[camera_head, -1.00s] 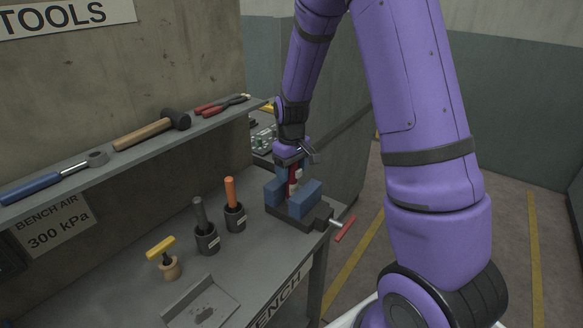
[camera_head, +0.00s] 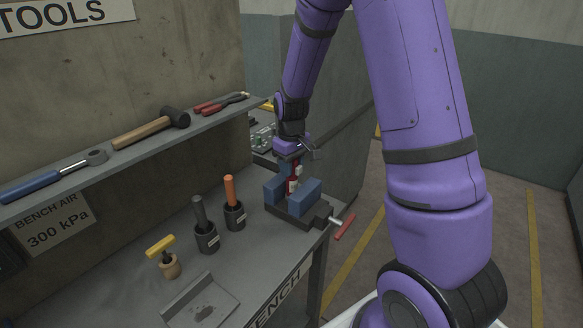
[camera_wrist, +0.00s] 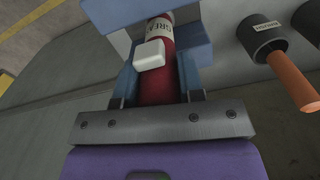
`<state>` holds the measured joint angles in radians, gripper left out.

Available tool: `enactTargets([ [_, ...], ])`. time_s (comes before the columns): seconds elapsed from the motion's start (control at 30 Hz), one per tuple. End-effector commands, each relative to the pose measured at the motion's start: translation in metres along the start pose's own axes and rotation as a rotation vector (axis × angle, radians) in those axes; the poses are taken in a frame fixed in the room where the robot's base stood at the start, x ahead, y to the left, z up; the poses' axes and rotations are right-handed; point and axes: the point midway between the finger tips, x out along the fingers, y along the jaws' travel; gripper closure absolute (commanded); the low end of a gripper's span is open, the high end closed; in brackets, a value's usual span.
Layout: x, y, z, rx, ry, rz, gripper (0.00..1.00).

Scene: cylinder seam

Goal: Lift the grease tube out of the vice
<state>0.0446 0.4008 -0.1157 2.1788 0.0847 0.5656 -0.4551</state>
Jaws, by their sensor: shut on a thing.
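The grease tube (camera_head: 293,182) is red with a pale label and stands upright between the blue jaws of the vice (camera_head: 311,192) at the bench's right end. In the wrist view the red tube (camera_wrist: 157,88) shows its lettered label, with a white block on its side. My gripper (camera_head: 292,168) is above the vice, shut on the tube's upper part. Its blue fingers flank the tube in the wrist view (camera_wrist: 157,75). The tube's lower end is hidden by the vice jaws.
Left of the vice stand holders with an orange-handled tool (camera_head: 230,190) and a dark-handled tool (camera_head: 199,214), and a yellow-handled tool (camera_head: 160,246). A tray (camera_head: 202,303) lies at the front. A shelf (camera_head: 60,192) with a hammer and pliers runs above the bench.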

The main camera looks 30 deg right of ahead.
Motion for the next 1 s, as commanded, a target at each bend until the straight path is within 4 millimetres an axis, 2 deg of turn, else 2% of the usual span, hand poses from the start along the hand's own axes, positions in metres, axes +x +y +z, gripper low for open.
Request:
enactTargets([
  [1.0, -0.035, 0.0, 0.0, 0.0, 0.0, 0.001, 0.96],
])
